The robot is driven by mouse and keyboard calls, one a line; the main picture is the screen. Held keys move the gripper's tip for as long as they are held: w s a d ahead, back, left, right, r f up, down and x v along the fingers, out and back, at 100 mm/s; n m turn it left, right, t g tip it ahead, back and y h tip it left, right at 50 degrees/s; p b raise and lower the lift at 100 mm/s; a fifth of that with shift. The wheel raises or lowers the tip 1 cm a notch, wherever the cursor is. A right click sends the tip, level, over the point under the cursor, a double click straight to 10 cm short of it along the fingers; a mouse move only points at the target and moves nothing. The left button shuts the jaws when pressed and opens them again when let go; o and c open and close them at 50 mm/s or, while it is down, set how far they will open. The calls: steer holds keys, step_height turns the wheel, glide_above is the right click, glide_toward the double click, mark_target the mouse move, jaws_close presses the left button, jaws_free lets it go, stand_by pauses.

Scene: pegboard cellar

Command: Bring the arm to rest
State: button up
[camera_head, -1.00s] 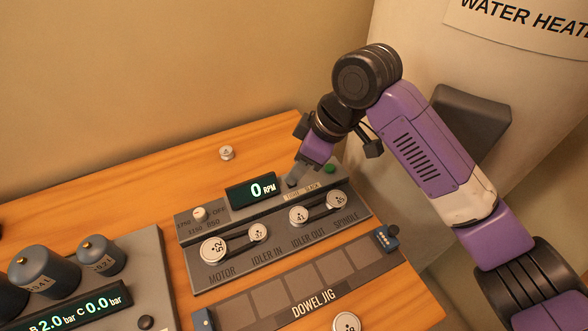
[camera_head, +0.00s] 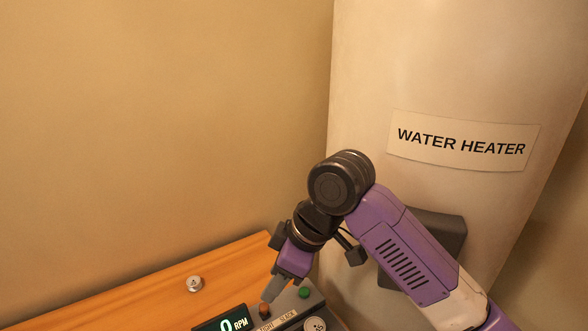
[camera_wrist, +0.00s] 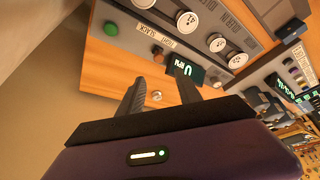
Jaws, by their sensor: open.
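My gripper (camera_head: 268,294) hangs from my purple arm, pointing down over the back edge of the grey RPM panel (camera_head: 318,302) in the head view. Its tips appear close to the red button (camera_head: 264,311) and left of the green button (camera_head: 304,292); I cannot tell whether they touch anything. In the wrist view its two dark fingers (camera_wrist: 160,88) stand apart with nothing held between them. The red button (camera_wrist: 158,54) and green button (camera_wrist: 111,28) lie beyond them, beside the display (camera_wrist: 188,70), whose lit 0 shows.
The large water heater (camera_head: 420,90) stands behind and right of my arm, with the plain wall (camera_head: 160,120) to the left. A small round knob-like piece (camera_head: 194,284) sits on the wooden bench (camera_head: 130,305). Several pulleys and another instrument panel show in the wrist view.

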steer(key=w+a+r+m+t+y, duration=0.2)
steer(key=w+r+m+t+y, duration=0.1)
steer(key=r+t+y, duration=0.15)
steer(key=w+a+r+m+t+y, duration=0.3)
steer(key=r+t, duration=0.3)
steer(key=s+d+f+m+t+h, duration=0.4)
steer(key=s+d+m, duration=0.25)
steer(key=d, duration=0.35)
steer(key=s+d+f+m+t+h, duration=0.5)
steer(key=s+d, duration=0.3)
steer(key=d, duration=0.1)
steer(key=s+d+f+g+h, duration=0.1)
steer(key=s+d+f+g, duration=0.1)
steer(key=s, duration=0.7)
steer(key=s+d+f+n+g+h, duration=0.1)
steer(key=s+d+f, duration=0.3)
steer(key=s, duration=0.6)
steer(key=s+d+f+n+g+h, duration=0.1)
steer(key=s+d+f, duration=0.3)
steer(key=s, duration=0.6)
steer(key=shift+s+d+g, duration=0.15)
steer(key=shift+s+g, duration=0.1)
steer(key=shift+g, duration=0.6)
steer(key=shift+c, duration=0.4)
